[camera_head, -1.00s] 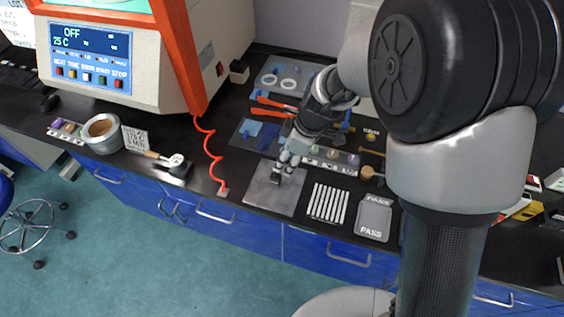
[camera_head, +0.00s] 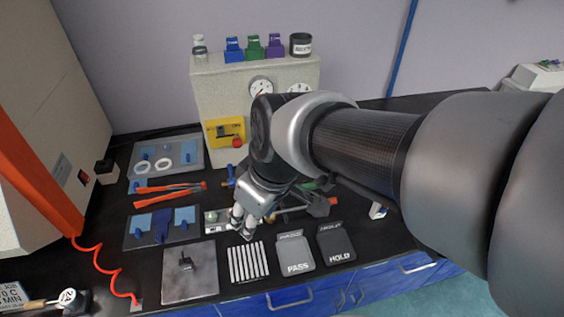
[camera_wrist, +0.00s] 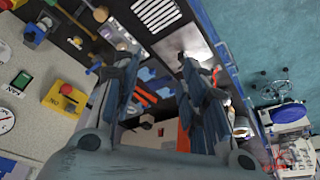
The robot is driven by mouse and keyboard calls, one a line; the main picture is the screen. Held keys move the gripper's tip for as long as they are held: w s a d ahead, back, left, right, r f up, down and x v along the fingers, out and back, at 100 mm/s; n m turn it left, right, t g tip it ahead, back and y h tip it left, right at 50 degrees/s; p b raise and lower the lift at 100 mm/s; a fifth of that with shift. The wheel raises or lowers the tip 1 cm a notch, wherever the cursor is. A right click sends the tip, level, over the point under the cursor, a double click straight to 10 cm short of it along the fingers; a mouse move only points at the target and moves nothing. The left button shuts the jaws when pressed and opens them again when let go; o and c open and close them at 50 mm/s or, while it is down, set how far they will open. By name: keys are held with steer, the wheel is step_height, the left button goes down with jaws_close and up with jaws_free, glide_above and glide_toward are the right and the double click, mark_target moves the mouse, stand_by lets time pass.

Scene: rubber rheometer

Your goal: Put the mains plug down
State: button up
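The metal plate also shows in the wrist view (camera_wrist: 193,38), partly covered by one finger; I cannot make out the plug clearly there.
A striped rack (camera_head: 264,261), a PASS tray (camera_head: 295,264) and a HOLD tray (camera_head: 336,243) lie right of the plate. Behind it are a blue mat with blue pieces (camera_head: 135,232) and orange-handled tools (camera_head: 165,190). A cream machine with a yellow switch box (camera_head: 224,132) stands at the back.

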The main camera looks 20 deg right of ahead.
steer(key=s+d+r+m+t+h, duration=0.1)
steer(key=s+d+r+m+h, duration=0.1)
steer(key=s+d+m, duration=0.5)
steer(key=s+d, duration=0.1)
steer(key=s, duration=0.2)
steer(key=shift+r+t, duration=0.15)
steer(key=shift+t, duration=0.15)
steer(key=shift+c, duration=0.2)
